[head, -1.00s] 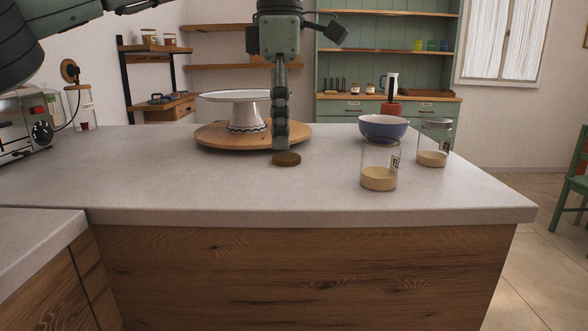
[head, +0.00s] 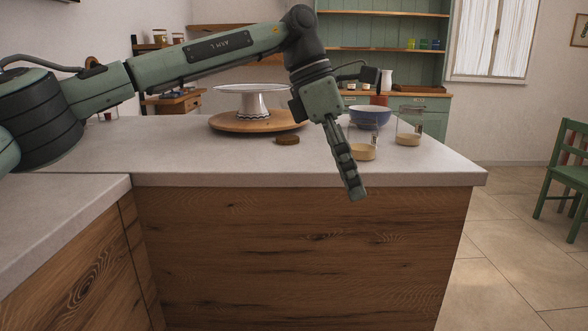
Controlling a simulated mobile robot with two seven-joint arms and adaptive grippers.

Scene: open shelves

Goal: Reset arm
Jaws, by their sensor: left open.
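My left arm (head: 215,48) reaches in from the left across the view. Its gripper (head: 354,192) points down and hangs in front of the counter's front edge, seen edge-on. It is open, with nothing visible in it. A small round brown lid (head: 287,140) lies flat on the grey counter (head: 220,163), apart from the gripper. My right gripper is not in view.
A white cake stand (head: 254,102) stands on a round wooden board (head: 226,123). Behind the gripper are a blue bowl (head: 371,116) and two glass jars with pale contents (head: 363,153) (head: 408,139). A green chair (head: 568,170) stands at the right. Floor (head: 510,255) there is clear.

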